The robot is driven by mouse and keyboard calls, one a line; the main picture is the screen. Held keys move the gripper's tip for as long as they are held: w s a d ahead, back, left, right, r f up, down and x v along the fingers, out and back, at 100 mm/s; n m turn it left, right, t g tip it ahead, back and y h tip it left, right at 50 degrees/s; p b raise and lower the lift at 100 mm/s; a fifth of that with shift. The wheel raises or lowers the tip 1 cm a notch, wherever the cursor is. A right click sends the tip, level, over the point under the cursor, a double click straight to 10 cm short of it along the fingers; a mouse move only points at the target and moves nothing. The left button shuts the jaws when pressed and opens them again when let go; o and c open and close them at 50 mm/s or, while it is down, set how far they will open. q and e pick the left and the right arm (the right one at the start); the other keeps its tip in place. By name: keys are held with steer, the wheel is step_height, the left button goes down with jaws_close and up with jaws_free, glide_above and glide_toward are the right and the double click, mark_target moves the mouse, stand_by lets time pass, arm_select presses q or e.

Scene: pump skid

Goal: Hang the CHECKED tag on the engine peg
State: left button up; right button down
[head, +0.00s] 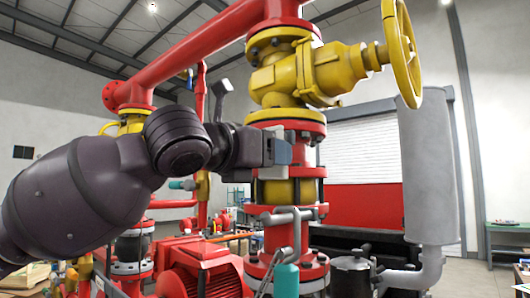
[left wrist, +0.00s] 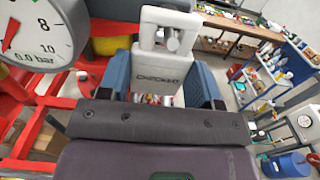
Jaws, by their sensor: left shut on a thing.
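My left gripper (head: 278,151) reaches in from the left, in front of the red and yellow pipe column. In the left wrist view its blue fingers (left wrist: 160,88) are shut on a white tag. My right gripper is not in view.
A yellow valve with a handwheel (head: 402,50) stands above the gripper. A grey cylinder (head: 430,160) stands at right, and a red motor (head: 200,268) below. In the left wrist view a pressure gauge (left wrist: 38,35) is close at left. A workbench (left wrist: 235,30) lies beyond.

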arm_select(q)
steer(key=o, duration=1)
steer(key=b+v, duration=0.2)
steer(key=v, duration=0.9)
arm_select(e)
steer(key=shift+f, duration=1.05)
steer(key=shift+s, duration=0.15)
